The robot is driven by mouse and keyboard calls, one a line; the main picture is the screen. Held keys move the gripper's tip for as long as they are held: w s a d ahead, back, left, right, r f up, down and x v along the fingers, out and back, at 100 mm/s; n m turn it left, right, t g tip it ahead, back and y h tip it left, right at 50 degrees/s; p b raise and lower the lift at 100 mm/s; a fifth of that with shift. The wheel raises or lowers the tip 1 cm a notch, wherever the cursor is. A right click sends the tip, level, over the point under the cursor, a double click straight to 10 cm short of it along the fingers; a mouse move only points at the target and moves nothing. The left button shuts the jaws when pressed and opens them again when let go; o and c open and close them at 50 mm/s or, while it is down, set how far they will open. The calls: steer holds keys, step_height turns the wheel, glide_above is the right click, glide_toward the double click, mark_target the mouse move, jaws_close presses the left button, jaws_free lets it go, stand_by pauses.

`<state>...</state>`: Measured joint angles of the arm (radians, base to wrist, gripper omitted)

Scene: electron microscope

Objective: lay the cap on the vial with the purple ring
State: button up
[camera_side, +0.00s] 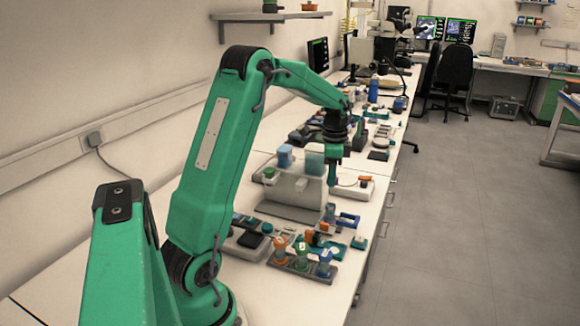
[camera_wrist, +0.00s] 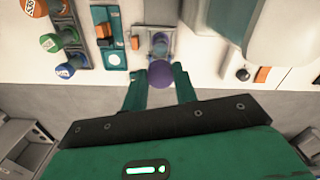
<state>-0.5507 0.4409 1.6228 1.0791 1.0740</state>
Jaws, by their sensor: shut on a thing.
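A purple cap (camera_wrist: 160,74) sits between the two fingers of my gripper (camera_wrist: 160,88) in the wrist view, and the gripper is shut on it. In the side view my gripper (camera_side: 333,180) points down above the bench, and the cap is too small to make out. Just beyond the cap in the wrist view is a pale, see-through piece with a purplish tint (camera_wrist: 158,45), which looks like the vial in its holder. The cap overlaps its near edge in the picture. I cannot tell whether they touch. In the side view a small bluish piece (camera_side: 330,212) stands below my gripper.
A rack (camera_side: 300,264) holds orange, green and blue topped pieces; the blue one (camera_wrist: 65,70) is left of my gripper. A teal tray (camera_wrist: 112,58) with an orange block lies between. A pale grey instrument (camera_side: 294,190) stands close behind my gripper. The aisle floor is clear.

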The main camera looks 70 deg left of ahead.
steer(key=shift+f, duration=0.15)
steer(key=shift+f, duration=3)
steer(key=shift+f, duration=0.45)
stand_by(0.6)
steer(key=o, duration=1.4)
steer(key=shift+r, duration=0.1)
steer(key=shift+r, duration=3.65)
